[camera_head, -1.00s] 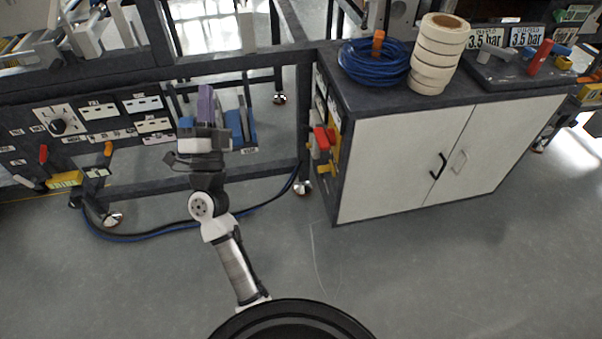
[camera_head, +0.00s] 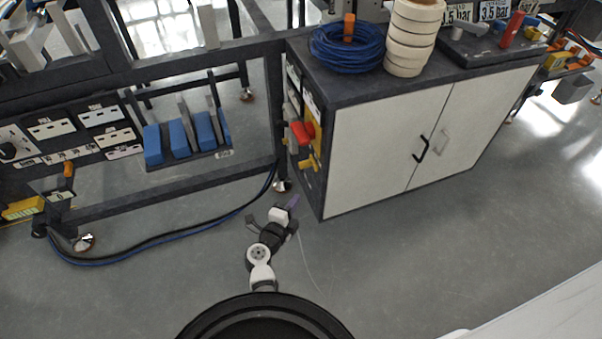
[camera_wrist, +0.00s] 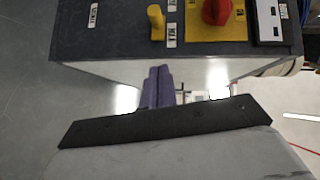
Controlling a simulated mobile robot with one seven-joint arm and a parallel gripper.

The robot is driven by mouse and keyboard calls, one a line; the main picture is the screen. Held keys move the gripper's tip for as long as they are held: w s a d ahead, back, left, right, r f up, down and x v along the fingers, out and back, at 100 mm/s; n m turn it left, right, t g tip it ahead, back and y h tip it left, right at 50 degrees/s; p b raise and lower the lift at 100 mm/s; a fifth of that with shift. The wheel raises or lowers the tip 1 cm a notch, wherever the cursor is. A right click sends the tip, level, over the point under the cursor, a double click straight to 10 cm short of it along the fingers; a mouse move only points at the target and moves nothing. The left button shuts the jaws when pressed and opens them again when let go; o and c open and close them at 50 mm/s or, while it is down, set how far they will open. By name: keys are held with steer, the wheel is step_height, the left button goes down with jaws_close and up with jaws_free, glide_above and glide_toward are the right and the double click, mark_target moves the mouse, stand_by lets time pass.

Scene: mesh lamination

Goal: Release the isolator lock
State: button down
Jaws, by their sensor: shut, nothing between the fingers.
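A red isolator knob (camera_head: 303,132) sits on a yellow plate on the narrow left side panel of the white cabinet. A small yellow lever (camera_head: 308,165) sticks out below it. In the wrist view the red knob (camera_wrist: 216,11) is at the top on its yellow plate (camera_wrist: 230,32), with the yellow lever (camera_wrist: 157,22) to its left. I cannot tell which part is the lock. My gripper (camera_head: 293,202) is low in front of the panel, below the lever, shut and empty. Its purple fingers (camera_wrist: 157,86) show together in the wrist view, apart from the lever.
The white cabinet (camera_head: 375,150) bears a blue hose coil (camera_head: 346,48) and a stack of cream rolls (camera_head: 412,38). A dark machine frame (camera_head: 150,198) with blue blocks stands left. Dark hoses (camera_head: 170,243) lie on the floor. The floor before the cabinet is clear.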

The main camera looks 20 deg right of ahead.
glide_toward(308, 166)
steer(key=d, duration=0.4)
steer(key=w, duration=0.1)
steer(key=w+b, duration=0.1)
steer(key=w, duration=0.1)
steer(key=shift+d+f, duration=0.15)
steer(key=shift+f, duration=0.2)
steer(key=shift+w, duration=0.6)
steer(key=w+b, duration=0.1)
steer(key=w, duration=0.5)
steer(key=shift+w+a, duration=0.25)
steer(key=shift+w, duration=0.05)
steer(key=shift+r, duration=0.15)
steer(key=shift+s+r, duration=0.1)
